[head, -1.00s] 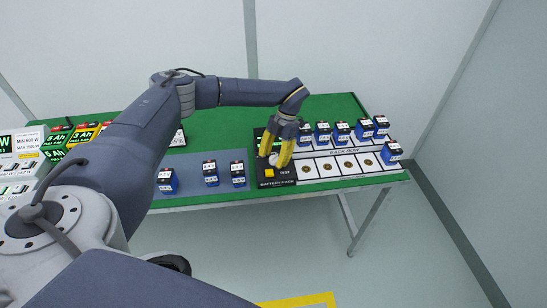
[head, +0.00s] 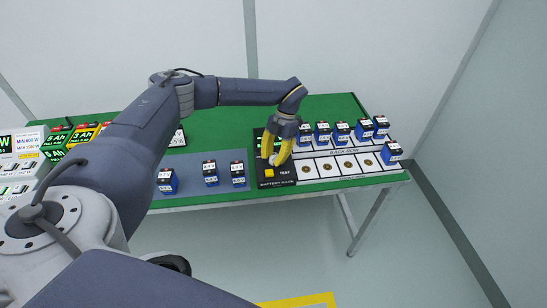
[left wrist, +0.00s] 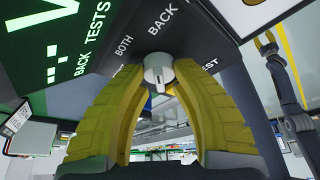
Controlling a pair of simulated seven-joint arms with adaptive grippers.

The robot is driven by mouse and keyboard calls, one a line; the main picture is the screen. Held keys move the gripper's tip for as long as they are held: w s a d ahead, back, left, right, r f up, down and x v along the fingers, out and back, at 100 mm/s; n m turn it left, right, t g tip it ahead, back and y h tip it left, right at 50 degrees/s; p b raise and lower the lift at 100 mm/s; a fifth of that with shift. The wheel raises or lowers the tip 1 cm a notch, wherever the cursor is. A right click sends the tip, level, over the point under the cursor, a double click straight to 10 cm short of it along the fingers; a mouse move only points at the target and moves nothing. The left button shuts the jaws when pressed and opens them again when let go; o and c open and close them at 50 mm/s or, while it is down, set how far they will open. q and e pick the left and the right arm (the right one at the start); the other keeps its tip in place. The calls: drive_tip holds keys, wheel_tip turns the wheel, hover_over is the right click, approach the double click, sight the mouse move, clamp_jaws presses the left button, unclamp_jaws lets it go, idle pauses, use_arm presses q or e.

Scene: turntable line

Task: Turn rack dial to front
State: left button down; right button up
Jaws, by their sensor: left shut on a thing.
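The rack dial (left wrist: 158,72) is a light grey knob with a dark mark, on a black panel with the words BOTH and BACK beside it. Another label is partly covered by a finger. My left gripper (head: 272,161) is shut on the dial, and its yellow fingertips press on either side of it in the left wrist view (left wrist: 159,75). In the head view the fingers mostly hide the dial on the black battery rack panel (head: 276,183). My right gripper (left wrist: 265,42) shows small at the right of the left wrist view, its yellow fingers apart and empty.
A yellow button (head: 269,173) sits just in front of the dial. Blue batteries (head: 341,131) stand in the back row to the right; the front slots (head: 327,168) are mostly empty. Several batteries stand on the grey mat (head: 195,163) at left.

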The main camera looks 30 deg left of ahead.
use_arm(q)
drive_tip(key=n+h, duration=0.1)
drive_tip(key=n, duration=0.4)
drive_tip(key=shift+s+f+h, duration=0.1)
drive_tip(key=shift+f+h, duration=0.05)
drive_tip(key=shift+h, duration=0.25)
drive_tip(key=n, duration=0.2)
drive_tip(key=n+t+h, duration=0.1)
drive_tip(key=n, duration=0.1)
drive_tip(key=shift+d+n+h, duration=0.1)
drive_tip(key=shift+n+h, duration=0.2)
drive_tip(key=n, duration=0.2)
drive_tip(key=n+t+h, duration=0.1)
drive_tip(key=n, duration=0.2)
drive_tip(key=shift+t, duration=0.3)
drive_tip(key=shift+d+n+t, duration=0.1)
drive_tip(key=shift+n+t, duration=0.7)
drive_tip(key=shift+n, duration=1.4)
drive_tip(key=c, duration=1.1)
unclamp_jaws()
drive_tip(key=shift+w, duration=0.2)
drive_tip(key=v, duration=1.2)
drive_tip(key=shift+a+h, duration=0.25)
drive_tip(key=shift+h, duration=0.05)
